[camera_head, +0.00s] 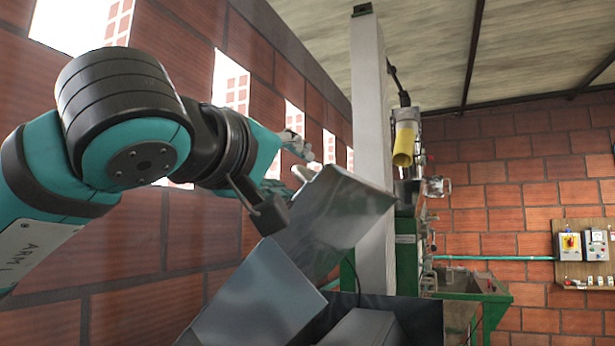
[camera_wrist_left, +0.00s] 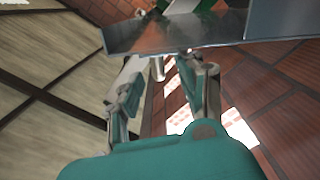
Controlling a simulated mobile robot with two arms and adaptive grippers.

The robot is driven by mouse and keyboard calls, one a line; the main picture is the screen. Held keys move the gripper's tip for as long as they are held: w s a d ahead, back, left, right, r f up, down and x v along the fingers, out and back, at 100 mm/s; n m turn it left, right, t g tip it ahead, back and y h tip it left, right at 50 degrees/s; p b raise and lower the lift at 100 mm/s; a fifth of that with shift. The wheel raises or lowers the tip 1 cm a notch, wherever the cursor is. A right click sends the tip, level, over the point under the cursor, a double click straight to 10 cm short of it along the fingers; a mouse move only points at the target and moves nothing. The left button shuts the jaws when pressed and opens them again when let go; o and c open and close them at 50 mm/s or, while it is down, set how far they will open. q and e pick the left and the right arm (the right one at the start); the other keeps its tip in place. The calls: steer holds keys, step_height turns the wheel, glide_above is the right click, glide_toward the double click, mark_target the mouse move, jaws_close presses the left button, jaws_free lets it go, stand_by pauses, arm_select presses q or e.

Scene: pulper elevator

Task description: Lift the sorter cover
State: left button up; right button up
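The sorter cover, seemingly the shiny grey sheet-metal panel (camera_head: 335,212), stands tilted up near the middle of the head view. In the left wrist view a metal panel (camera_wrist_left: 175,33) crosses the top, beyond or across the fingertips. My left gripper (camera_head: 302,160) is at the panel's upper left edge, partly hidden by my arm and the panel. In the wrist view its two fingers (camera_wrist_left: 172,72) stand apart, with a visible gap and nothing clearly between them. I cannot tell whether a finger touches the panel. My right gripper is not in view.
A brick wall (camera_head: 120,260) with bright openings runs close along the left. A pale post (camera_head: 372,130) rises behind the panel. A green-framed machine with a yellow pipe (camera_head: 404,145) stands beyond it. Another metal panel (camera_head: 255,300) lies below. Switch boxes (camera_head: 570,246) hang at far right.

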arm_select(q)
steer(key=shift+v, duration=2.25)
